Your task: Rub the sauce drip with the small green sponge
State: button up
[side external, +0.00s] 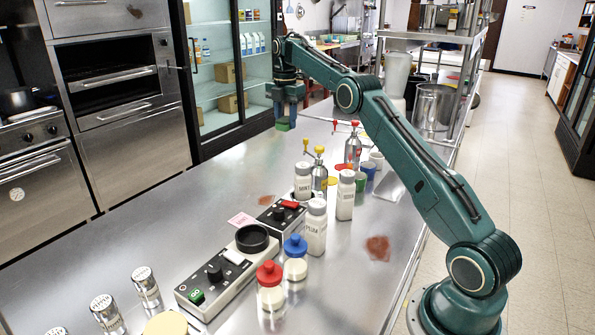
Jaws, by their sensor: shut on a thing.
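My gripper (285,112) hangs over the far part of the steel counter, fingers pointing down. It is shut on the small green sponge (283,125), which shows below the fingertips; I cannot tell whether the sponge touches the counter. A reddish-brown sauce patch (378,248) lies on the counter at the near right. A smaller brownish patch (267,201) lies near the middle, left of the shakers. Both patches are apart from the sponge, nearer the camera. I cannot tell which one is the task's drip.
White shakers (316,228), spray-type bottles and cups (368,170) crowd the counter's middle. Two knobbed control boxes (228,271), red-capped (270,287) and blue-capped (295,258) jars and steel tins (146,287) stand nearer. The counter's left side (180,215) is bare.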

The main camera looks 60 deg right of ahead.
jog(key=shift+w+a+f, duration=0.15)
jog(key=shift+a+f, duration=0.05)
jog(key=shift+f, duration=0.2)
jog(key=a+f, duration=0.6)
jog(key=f, duration=0.5)
jog(key=shift+a, duration=0.4)
jog(key=shift+w+f, duration=0.1)
jog(key=shift+f, duration=0.05)
